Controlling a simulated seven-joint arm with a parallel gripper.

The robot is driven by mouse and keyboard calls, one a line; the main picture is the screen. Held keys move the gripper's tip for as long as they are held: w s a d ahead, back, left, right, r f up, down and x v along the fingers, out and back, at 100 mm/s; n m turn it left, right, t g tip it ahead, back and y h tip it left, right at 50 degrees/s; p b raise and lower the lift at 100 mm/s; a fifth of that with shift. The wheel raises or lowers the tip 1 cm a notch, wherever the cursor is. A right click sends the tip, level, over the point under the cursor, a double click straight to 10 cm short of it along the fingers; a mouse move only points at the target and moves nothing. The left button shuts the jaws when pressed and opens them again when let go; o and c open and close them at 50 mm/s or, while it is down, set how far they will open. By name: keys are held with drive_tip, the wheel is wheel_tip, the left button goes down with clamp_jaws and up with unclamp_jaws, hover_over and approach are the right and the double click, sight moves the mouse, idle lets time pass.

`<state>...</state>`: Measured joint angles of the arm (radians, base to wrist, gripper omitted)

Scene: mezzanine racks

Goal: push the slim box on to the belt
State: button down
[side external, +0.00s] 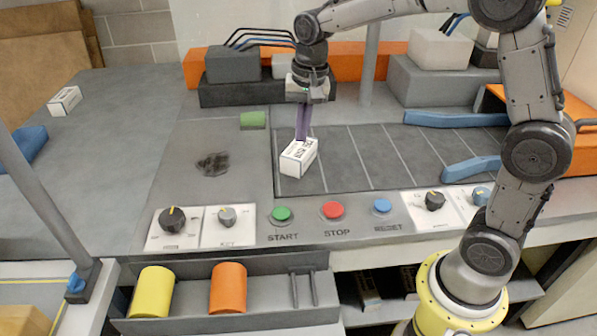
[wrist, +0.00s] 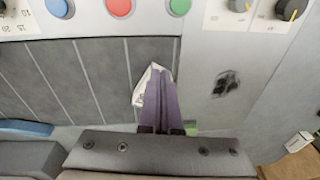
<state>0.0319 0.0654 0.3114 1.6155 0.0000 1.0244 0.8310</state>
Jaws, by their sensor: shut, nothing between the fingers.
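A small white box with dark print (side external: 299,158) sits at the left end of the dark, lined belt (side external: 350,160), just inside its left edge. My gripper (side external: 301,137) points down with its purple fingers shut and empty. Its fingertips are at the far side of the box; I cannot tell whether they touch it. In the wrist view the fingers (wrist: 158,80) cover much of the box (wrist: 140,92), whose white edge shows on their left. A second white box (side external: 64,100) lies far off on the grey table at the left; it also shows in the wrist view (wrist: 299,141).
A dark smudge (side external: 212,163) and a green block (side external: 253,120) are on the grey plate left of the belt. Blue guides (side external: 455,119) edge the belt's right part. Buttons and knobs (side external: 332,210) line the front. Grey blocks (side external: 232,64) stand behind. Most of the belt is clear.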

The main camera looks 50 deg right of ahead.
sight(298, 158)
drive_tip(key=shift+g, duration=0.7)
drive_tip(key=f, duration=1.1)
drive_tip(key=w+f, duration=0.1)
drive_tip(key=f, duration=0.4)
drive_tip(key=shift+d+f, duration=0.15)
drive_tip(key=shift+d, duration=0.05)
drive_tip(key=shift+w+d+r, duration=0.2)
drive_tip(key=shift+w+d, duration=0.75)
drive_tip(key=shift+d, duration=0.1)
drive_tip(key=shift+w+d, duration=0.4)
drive_tip(key=shift+d, duration=0.1)
drive_tip(key=w+d, duration=0.2)
drive_tip(key=shift+w+d, duration=0.15)
drive_tip(key=shift+d, duration=0.2)
drive_tip(key=shift+a, duration=0.1)
